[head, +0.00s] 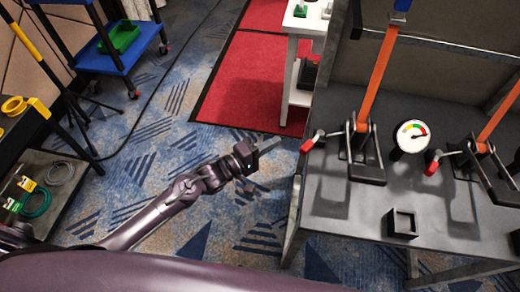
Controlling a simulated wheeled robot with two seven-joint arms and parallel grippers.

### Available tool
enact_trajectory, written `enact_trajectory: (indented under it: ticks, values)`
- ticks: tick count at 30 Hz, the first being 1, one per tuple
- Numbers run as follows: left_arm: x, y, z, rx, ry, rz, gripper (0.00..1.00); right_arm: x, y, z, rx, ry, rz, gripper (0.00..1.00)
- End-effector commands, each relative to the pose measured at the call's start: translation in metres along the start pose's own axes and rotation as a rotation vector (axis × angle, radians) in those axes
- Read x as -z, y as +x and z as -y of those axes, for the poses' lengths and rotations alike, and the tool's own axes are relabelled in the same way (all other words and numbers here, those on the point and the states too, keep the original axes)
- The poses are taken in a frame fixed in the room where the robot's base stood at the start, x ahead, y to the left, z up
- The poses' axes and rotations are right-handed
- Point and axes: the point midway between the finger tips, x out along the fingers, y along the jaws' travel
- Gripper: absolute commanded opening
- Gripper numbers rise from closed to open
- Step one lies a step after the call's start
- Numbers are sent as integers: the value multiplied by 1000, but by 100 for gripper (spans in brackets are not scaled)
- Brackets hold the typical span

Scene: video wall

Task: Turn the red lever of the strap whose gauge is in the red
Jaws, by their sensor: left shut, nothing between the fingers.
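Two orange straps, a left one (378,72) and a right one (500,112), run down to dark ratchet buckles on a grey bench. The left strap has a red lever (312,141) on its left side. Another red lever (433,163) sits left of the right strap's buckle. A round white gauge (412,136) with coloured bands stands between the buckles; its needle seems to point right, towards red, but it is small. My left gripper (252,160) is shut and empty over the floor, left of the bench and apart from the left lever. My right gripper is out of view.
The grey bench (335,205) has a small square black holder (402,222) near its front. A white shelf stand (293,75) is behind its left end. A blue cart (120,55) and a low table with coiled cables (45,195) stand left.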

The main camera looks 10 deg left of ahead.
Motion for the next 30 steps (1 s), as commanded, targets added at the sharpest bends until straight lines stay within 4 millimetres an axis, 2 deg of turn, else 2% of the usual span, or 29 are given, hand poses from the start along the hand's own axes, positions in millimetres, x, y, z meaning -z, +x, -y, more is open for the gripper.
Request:
enact_trajectory:
  ticks: [1,5,6,9,13,30]
  values:
    - [0,13,-2,-3,1,1,0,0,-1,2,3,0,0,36]
    - [0,39,-2,-2,1,1,0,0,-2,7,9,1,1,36]
    - [-11,38,-2,1,-2,4,0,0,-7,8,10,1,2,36]
    - [-24,40,-2,2,-1,2,0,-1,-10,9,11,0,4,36]
    - [-35,43,-1,1,-1,1,0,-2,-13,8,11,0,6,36]
    - [-41,44,0,0,-2,-15,0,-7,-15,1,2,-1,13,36]
